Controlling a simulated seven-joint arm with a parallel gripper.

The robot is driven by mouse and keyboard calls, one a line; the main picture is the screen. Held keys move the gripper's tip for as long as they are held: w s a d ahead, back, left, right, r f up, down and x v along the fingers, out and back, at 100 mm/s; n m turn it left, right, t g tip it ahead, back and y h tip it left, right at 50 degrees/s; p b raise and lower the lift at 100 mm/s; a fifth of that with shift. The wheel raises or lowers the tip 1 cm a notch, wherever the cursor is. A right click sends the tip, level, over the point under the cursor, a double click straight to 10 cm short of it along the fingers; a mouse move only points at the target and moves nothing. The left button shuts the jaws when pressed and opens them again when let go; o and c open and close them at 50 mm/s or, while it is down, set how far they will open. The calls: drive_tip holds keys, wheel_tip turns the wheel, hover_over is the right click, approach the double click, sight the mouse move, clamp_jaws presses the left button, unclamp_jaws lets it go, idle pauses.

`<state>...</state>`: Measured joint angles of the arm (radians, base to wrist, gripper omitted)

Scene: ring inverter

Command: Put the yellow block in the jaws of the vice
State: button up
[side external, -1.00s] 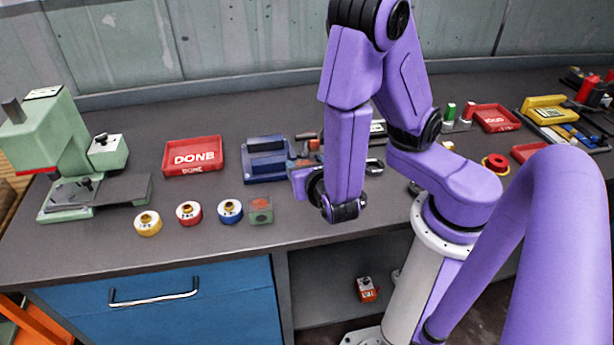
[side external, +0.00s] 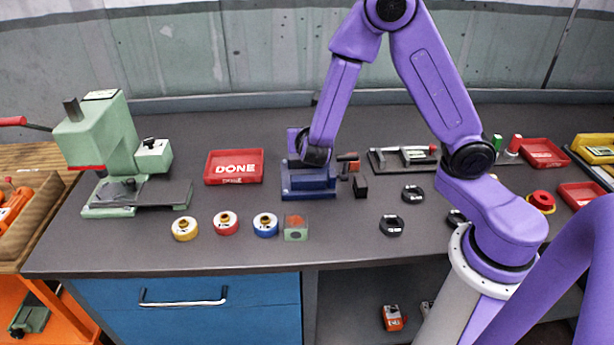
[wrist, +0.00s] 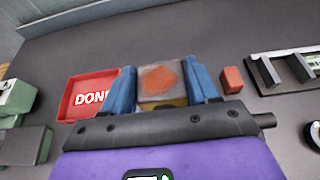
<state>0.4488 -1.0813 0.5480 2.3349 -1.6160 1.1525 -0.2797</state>
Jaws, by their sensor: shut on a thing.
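The yellow block (wrist: 175,103) shows in the wrist view as a strip of yellow below a grey face with an orange-red patch. It sits between the two blue fingers of my gripper (wrist: 162,76), which is shut on it. The dark blue vice (side external: 308,188) stands on the bench in the side view, right of the DONE tray. My gripper is over the vice's back part there. The wrist link hides the fingers, the block and much of the jaws, so I cannot tell whether the block touches them.
The red DONE tray (side external: 234,167) is left of the vice. A cube with a red patch (side external: 296,228) and yellow, red and blue round pieces (side external: 225,223) stand in front. A small dark block (side external: 360,187) is at right. A green press (side external: 115,150) stands far left.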

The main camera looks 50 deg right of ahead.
drive_tip(key=shift+w+d+r, duration=0.1)
drive_tip(key=shift+w+d, duration=0.25)
drive_tip(key=shift+d+f, duration=0.1)
drive_tip(key=shift+f, duration=4.85)
drive_tip(key=o, duration=1.1)
drive_tip(key=shift+f, duration=0.15)
